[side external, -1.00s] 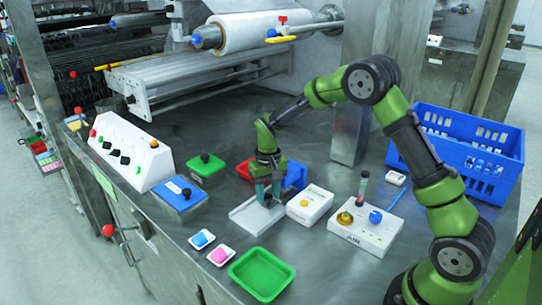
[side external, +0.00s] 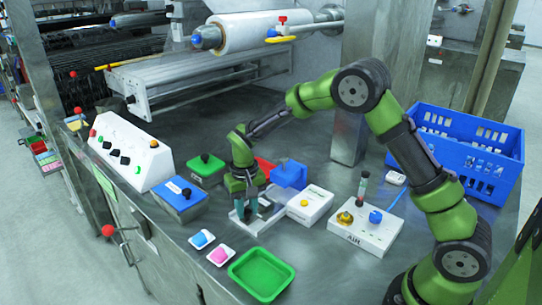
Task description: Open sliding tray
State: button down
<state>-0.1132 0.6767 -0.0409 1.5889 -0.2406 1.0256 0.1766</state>
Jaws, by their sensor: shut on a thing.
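A pale grey low tray unit (side external: 262,222) lies on the steel table in the middle, between the two small dishes and a white box with a yellow knob. My gripper (side external: 246,212) points down over the left part of this unit. Its fingers are shut on the tray's handle, which they mostly hide. How far the tray stands out is hard to tell behind the fingers.
A white box (side external: 310,205) and a white AIR panel (side external: 365,230) stand to the right. A green tray (side external: 261,275) and dishes with blue (side external: 201,239) and pink (side external: 219,256) contents lie in front. A blue control box (side external: 180,198) stands left.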

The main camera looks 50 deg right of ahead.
jog(key=a, duration=0.2)
jog(key=shift+a, duration=0.4)
jog(key=c, duration=1.1)
grip_release()
jog(key=shift+r, duration=0.1)
notch_tip(320, 180, up, 17)
jog(key=shift+f, duration=0.1)
jog(key=s+d+r+t, duration=0.1)
jog(key=s+t, duration=0.1)
jog(key=s, duration=0.5)
jog(key=s+d+r+t+y, duration=0.1)
jog(key=s+t, duration=0.1)
jog(key=s, duration=0.6)
jog(key=s+d+r+t+y, duration=0.1)
jog(key=s+r+t, duration=0.1)
jog(key=s, duration=0.6)
jog(key=shift+s+d+r+t, duration=0.1)
jog(key=shift+s+d+t, duration=0.15)
jog(key=shift+t, duration=0.35)
